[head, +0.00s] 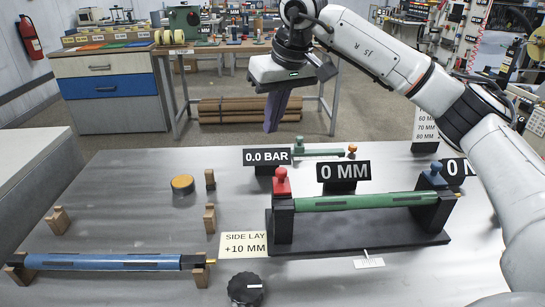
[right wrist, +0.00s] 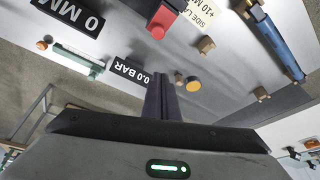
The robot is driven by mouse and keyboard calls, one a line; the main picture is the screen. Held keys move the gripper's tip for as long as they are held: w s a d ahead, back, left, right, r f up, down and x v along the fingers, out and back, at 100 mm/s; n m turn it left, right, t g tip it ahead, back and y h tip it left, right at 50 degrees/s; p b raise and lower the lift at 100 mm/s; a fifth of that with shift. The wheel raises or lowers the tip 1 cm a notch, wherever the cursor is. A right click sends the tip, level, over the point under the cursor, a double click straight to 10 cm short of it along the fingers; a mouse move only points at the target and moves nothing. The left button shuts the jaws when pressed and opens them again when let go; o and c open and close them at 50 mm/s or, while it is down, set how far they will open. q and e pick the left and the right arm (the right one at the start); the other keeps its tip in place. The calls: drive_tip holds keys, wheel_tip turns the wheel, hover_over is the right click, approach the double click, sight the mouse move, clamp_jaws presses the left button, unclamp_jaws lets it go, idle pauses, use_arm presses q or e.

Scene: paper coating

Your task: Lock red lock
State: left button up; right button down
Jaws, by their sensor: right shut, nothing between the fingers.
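The red lock (head: 281,181) is a red knob on top of the left black block of a dark stand (head: 360,241). A green roller (head: 365,201) lies across this stand, and a blue lock (head: 433,176) tops its right block. The red lock also shows at the top of the right wrist view (right wrist: 158,27). My right gripper (head: 269,127) hangs shut and empty above and behind the red lock, apart from it. Its closed fingers show in the right wrist view (right wrist: 162,98). My left gripper is not in view.
A blue roller (head: 105,262) rests on wooden supports at the front left. A yellow-topped disc (head: 182,184), small wooden blocks and a black dial (head: 246,288) stand on the grey table (head: 130,200). Signs reading 0.0 BAR (head: 267,157) and 0 MM (head: 343,172) stand near the red lock.

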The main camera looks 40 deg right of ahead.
drive_tip(key=shift+s+d+r, duration=0.1)
drive_tip(key=shift+d+r, duration=0.15)
drive_tip(key=shift+d, duration=0.3)
drive_tip(key=shift+f, duration=0.1)
hover_over(282, 180)
drive_tip(key=w, duration=0.3)
wheel_tip(282, 180, down, 10)
drive_tip(key=shift+s+d, duration=0.2)
drive_tip(key=shift+s, duration=0.1)
